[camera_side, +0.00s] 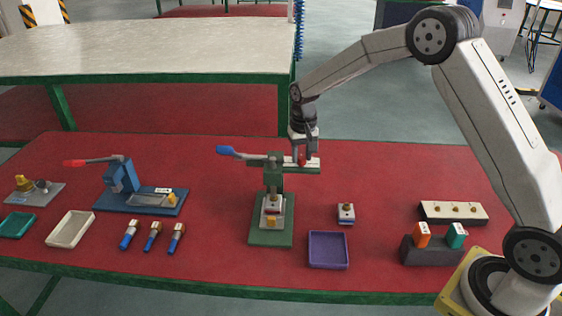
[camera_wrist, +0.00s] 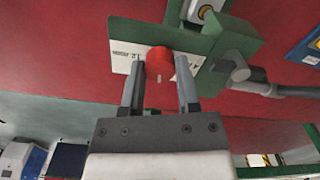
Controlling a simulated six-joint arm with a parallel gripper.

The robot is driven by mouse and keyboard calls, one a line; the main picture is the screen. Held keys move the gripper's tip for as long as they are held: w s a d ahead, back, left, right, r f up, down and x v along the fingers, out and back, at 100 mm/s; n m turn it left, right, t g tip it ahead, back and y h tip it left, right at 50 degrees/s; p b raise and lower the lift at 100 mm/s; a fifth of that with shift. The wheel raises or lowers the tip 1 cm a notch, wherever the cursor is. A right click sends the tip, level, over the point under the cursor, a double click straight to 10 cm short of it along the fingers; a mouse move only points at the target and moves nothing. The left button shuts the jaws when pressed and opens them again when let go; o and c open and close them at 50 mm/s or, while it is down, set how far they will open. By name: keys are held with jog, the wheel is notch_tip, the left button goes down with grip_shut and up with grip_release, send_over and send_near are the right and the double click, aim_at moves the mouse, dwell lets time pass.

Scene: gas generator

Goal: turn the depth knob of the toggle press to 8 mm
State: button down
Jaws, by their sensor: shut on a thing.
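The green toggle press (camera_side: 272,188) stands mid-table in the side view, with its blue-tipped lever (camera_side: 228,151) pointing left. Its red depth knob (camera_wrist: 158,66) sits on a white scale plate (camera_wrist: 122,57) in the wrist view, where a "12 mm" label can be read. A small pale mark shows on the knob's near side. The rest of the scale is hidden behind the knob and fingers. My gripper (camera_wrist: 160,70) is shut on the knob, one finger on each side. In the side view my gripper (camera_side: 302,150) reaches down onto the knob (camera_side: 302,161).
A blue press (camera_side: 122,180) with a red-tipped lever stands to the left. A purple tray (camera_side: 328,250) and a small block (camera_side: 346,213) lie to the right. Several blue-ended parts (camera_side: 152,235) lie in front. A dark holder (camera_side: 431,250) stands near my base.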

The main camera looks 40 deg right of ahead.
aim_at(302, 157)
jog(key=shift+m, duration=0.8)
jog(key=shift+c, duration=1.6)
grip_release()
jog(key=shift+r, duration=3.95)
jog(key=s+a+f+n+t, duration=0.1)
jog(key=s+f+n, duration=0.1)
jog(key=s, duration=0.6)
jog(key=s+a+f+n, duration=0.1)
jog(key=s+a+n, duration=0.1)
jog(key=s, duration=0.6)
jog(key=s+a+f+n+t, duration=0.1)
jog(key=s+f+n, duration=0.1)
jog(key=s, duration=0.6)
jog(key=shift+a+f+n+t, duration=0.25)
jog(key=shift+f+n+t, duration=0.05)
